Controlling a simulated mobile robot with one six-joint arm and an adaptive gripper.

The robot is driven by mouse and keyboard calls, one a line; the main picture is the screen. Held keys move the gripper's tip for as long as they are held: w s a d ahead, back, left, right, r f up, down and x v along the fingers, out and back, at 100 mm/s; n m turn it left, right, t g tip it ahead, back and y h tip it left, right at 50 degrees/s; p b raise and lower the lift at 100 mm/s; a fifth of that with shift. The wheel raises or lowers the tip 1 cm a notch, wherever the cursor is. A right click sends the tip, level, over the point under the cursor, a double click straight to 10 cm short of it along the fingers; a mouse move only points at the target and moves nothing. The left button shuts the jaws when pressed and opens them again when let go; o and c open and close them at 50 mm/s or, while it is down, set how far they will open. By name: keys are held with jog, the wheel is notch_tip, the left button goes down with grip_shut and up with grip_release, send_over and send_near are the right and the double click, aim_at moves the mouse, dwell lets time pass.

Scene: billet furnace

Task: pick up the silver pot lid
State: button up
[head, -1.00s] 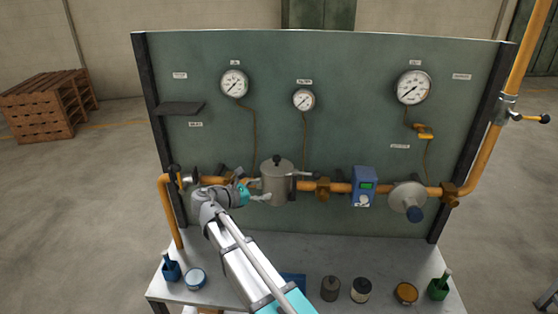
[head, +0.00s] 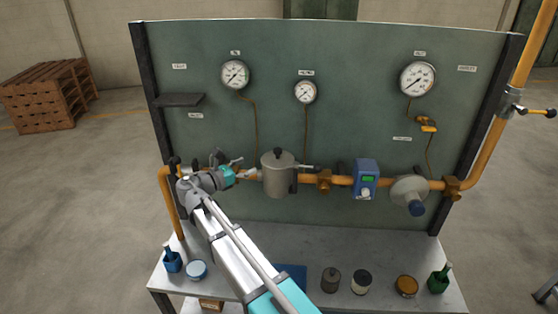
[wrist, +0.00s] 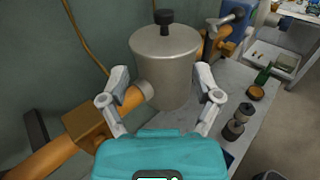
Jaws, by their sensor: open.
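The silver pot lid (head: 278,160) sits on top of a grey cylindrical pot (head: 278,180) mounted on the orange pipe, with a dark knob (head: 278,152) at its centre. In the wrist view the lid (wrist: 165,40) shows from above with its black knob (wrist: 163,18) upright. My gripper (head: 246,169) is just left of the pot, level with its upper body. In the wrist view my gripper (wrist: 163,74) is open and empty, its fingers spread either side of the pot body, below the lid rim. Whether the fingers touch the pot cannot be told.
A green panel (head: 330,120) with gauges stands behind. The orange pipe (head: 310,180) runs both sides of the pot, with a blue meter (head: 366,178) and a round grey fitting (head: 408,190) to the right. Several jars stand on the grey bench (head: 340,255). Space above the lid is open.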

aim_at(278, 153)
jog(key=x, duration=0.6)
jog(key=shift+w+d, duration=0.3)
jog(key=shift+d, duration=0.05)
jog(key=shift+x, duration=2.6)
jog(key=shift+d+r, duration=0.1)
jog(key=shift+d, duration=0.05)
jog(key=shift+s, duration=0.2)
grip_shut()
